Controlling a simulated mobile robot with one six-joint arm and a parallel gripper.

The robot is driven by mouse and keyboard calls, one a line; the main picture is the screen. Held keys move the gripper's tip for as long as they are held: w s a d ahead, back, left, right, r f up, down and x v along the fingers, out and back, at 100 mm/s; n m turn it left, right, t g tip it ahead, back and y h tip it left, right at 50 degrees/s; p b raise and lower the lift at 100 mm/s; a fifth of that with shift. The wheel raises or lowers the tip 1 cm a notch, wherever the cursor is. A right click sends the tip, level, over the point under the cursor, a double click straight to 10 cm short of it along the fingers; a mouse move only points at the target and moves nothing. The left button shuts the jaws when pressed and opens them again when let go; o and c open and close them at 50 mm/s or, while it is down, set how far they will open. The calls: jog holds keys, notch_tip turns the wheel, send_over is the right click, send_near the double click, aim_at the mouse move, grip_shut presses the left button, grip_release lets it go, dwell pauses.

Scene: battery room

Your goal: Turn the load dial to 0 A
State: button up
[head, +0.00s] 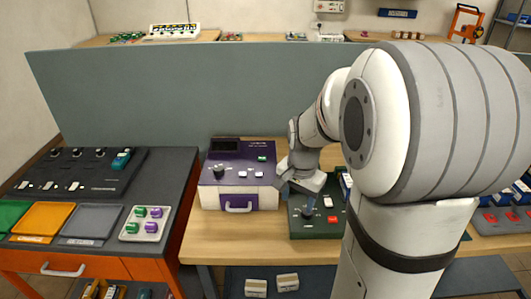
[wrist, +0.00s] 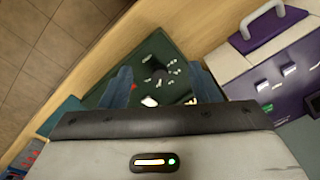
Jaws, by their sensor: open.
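The load dial (wrist: 158,73) is a small round black knob with white marks around it, on the dark green panel of a box (wrist: 178,52). The marks are too small to read, so its setting cannot be told. The green box (head: 318,229) stands on the wooden bench in the head view, partly hidden by my arm. My gripper (wrist: 163,88) is open, with its two blue-grey fingers spread either side of the dial in the wrist view. It also shows over the green box in the head view (head: 309,204). Contact with the dial cannot be made out.
A purple and white device (head: 238,177) with a black knob stands left of the green box. A red button (head: 332,219) sits on the green box. An orange cart (head: 90,262) with trays is at left. A grey partition (head: 170,93) stands behind.

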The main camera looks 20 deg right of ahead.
jog(key=w+d+f+m+p, duration=0.1)
jog(key=w+d+m, duration=0.1)
jog(key=w+d+f+m+p, duration=0.1)
jog(key=d+m, duration=0.1)
jog(key=w+d+f+m+g+p, duration=0.1)
jog(key=w+d, duration=0.1)
jog(key=shift+w+d+f+m, duration=0.1)
jog(key=shift+w+f+m, duration=0.25)
jog(key=shift+f+m, duration=0.05)
jog(key=shift+w+d+f, duration=0.15)
jog(key=shift+d+f, duration=0.05)
jog(key=shift+f, duration=0.05)
jog(key=shift+d+f+m, duration=0.1)
jog(key=shift+f+m, duration=0.25)
jog(key=shift+m, duration=0.05)
notch_tip(320, 180, down, 7)
jog(key=shift+f+p, duration=0.2)
jog(key=shift+p, duration=0.6)
jog(key=shift+c, duration=0.4)
